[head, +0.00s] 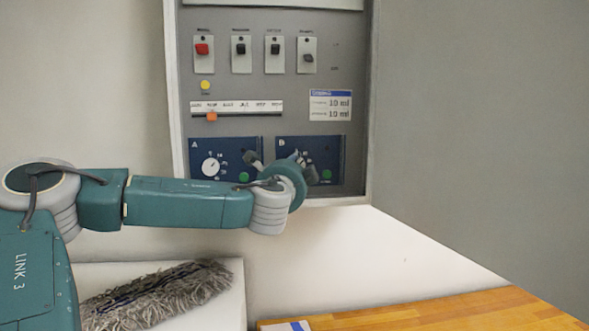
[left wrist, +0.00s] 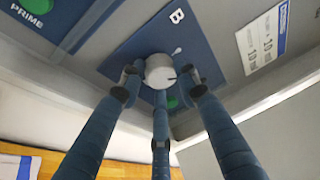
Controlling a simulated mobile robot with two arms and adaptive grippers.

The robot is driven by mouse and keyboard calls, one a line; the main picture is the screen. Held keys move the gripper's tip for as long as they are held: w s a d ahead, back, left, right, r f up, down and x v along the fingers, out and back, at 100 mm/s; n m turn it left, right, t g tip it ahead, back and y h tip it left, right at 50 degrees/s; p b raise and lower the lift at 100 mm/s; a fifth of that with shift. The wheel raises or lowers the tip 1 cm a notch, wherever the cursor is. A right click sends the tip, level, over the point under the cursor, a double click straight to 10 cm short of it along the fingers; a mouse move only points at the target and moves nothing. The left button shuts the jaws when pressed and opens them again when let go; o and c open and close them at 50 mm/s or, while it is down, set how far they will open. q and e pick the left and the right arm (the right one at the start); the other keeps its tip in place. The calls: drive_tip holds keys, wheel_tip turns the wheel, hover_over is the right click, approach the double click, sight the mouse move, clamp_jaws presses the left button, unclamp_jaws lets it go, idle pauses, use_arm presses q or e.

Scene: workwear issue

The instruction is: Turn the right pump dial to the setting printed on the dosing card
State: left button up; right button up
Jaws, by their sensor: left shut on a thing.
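The right pump panel B (head: 340,147) is blue, at the cabinet's lower right. Its round white dial (left wrist: 160,68) shows in the left wrist view, with a dark mark on its right side; in the head view my arm hides it. My left gripper (head: 285,160) is at panel B, its fingers closed around the dial (left wrist: 163,80). The dosing card (head: 330,106) is white with a blue header, right of the slider; two lines read 10 ml. It also shows in the left wrist view (left wrist: 263,40). My right gripper is out of view.
Panel A (head: 233,152) with its own white dial (head: 211,166) is left of B. Above are several switches, one red (head: 202,48), and an orange slider (head: 211,117). A grey door (head: 480,110) stands at right. Below are a grey duster (head: 160,292) and a wooden top (head: 430,314).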

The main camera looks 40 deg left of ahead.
use_arm(q)
drive_tip(key=shift+d+r, duration=0.1)
drive_tip(key=shift+r, duration=0.1)
drive_tip(key=o, duration=1.1)
drive_tip(key=shift+c, duration=0.2)
drive_tip(key=shift+o, duration=0.3)
drive_tip(key=shift+w+d, duration=0.15)
drive_tip(key=shift+f, duration=0.1)
drive_tip(key=v, duration=1.2)
drive_tip(key=shift+f, duration=0.1)
